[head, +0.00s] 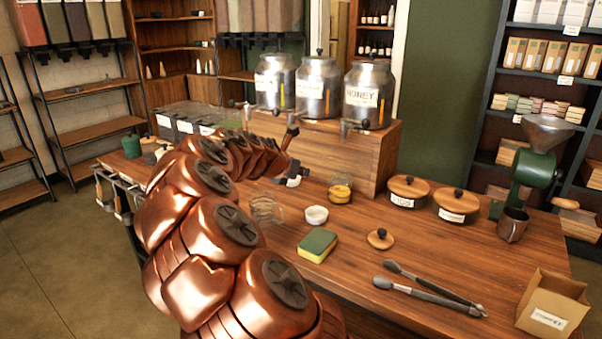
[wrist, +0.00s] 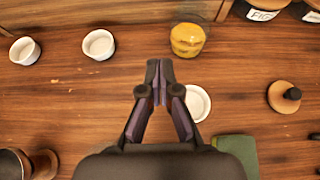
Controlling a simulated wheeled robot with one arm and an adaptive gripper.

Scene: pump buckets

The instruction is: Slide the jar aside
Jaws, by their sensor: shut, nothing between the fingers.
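A small glass jar (head: 340,191) with yellow-orange contents stands on the wooden counter, in front of the wooden riser. In the wrist view the jar (wrist: 187,38) is at the top, a little right of centre, beyond my fingertips. A second, clear glass jar (head: 265,209) stands beside my copper arm, partly hidden by it. My gripper (head: 292,179) is in front of the riser, left of the yellow jar and apart from it. In the wrist view my gripper (wrist: 160,75) has its fingertips together with nothing between them.
A white bowl (head: 316,215), a sponge (head: 317,245) and a round wooden lid (head: 380,239) are near the jars. Lidded tubs (head: 409,191) stand to the right. Tongs (head: 430,293) lie in front. White cups (wrist: 98,44) stand left of the yellow jar, with bare wood between.

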